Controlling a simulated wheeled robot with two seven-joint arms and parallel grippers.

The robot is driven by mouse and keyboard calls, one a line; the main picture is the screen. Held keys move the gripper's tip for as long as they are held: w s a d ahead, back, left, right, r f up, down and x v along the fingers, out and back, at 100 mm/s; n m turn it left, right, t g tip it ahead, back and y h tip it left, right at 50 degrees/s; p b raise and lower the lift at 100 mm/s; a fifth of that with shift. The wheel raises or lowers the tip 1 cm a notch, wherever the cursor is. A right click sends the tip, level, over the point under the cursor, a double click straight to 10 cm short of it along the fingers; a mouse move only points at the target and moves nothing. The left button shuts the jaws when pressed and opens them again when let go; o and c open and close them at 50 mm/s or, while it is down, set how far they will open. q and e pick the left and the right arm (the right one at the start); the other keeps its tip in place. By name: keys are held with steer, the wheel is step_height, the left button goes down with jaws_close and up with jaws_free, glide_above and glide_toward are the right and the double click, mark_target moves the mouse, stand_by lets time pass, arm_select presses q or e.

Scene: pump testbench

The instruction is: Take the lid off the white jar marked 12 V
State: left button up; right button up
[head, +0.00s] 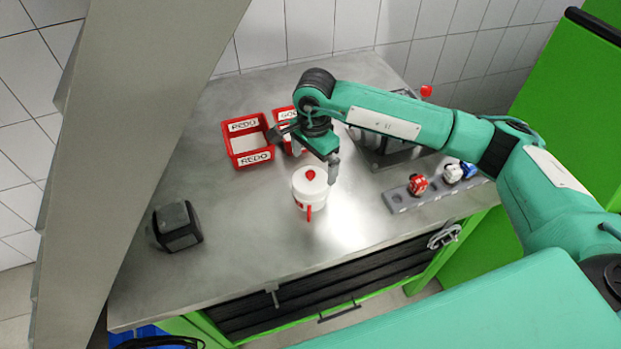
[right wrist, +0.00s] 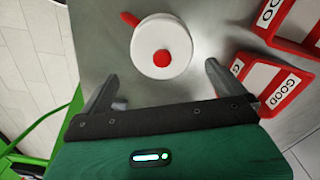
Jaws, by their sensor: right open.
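The white jar (head: 309,195) stands upright on the metal bench, with a red handle (head: 309,212) toward the front edge. Its white lid (head: 301,180) with a red knob (head: 310,175) is on top. No 12 V marking can be read. In the right wrist view the lid (right wrist: 150,47) and red knob (right wrist: 162,58) lie ahead of the fingers, slightly left of centre. My right gripper (head: 332,170) is just above and beside the jar at the back right. It is open and empty, its two fingers (right wrist: 160,85) spread apart. My left gripper is not in view.
A red bin marked REDO (head: 247,140) and a red bin marked GOOD (right wrist: 283,88) stand behind the jar. A grey rack (head: 397,199) with red, white and blue parts is at right. A dark block (head: 178,226) sits at left. The bench between block and jar is clear.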

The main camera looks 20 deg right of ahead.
mark_target(310, 173)
steer(key=shift+a+f, duration=0.1)
steer(key=shift+f, duration=0.1)
steer(key=f+p, duration=0.3)
steer(key=f, duration=0.1)
steer(key=shift+a, duration=0.3)
steer(key=shift+f, duration=0.4)
steer(key=shift+c, duration=0.2)
steer(key=c, duration=0.6)
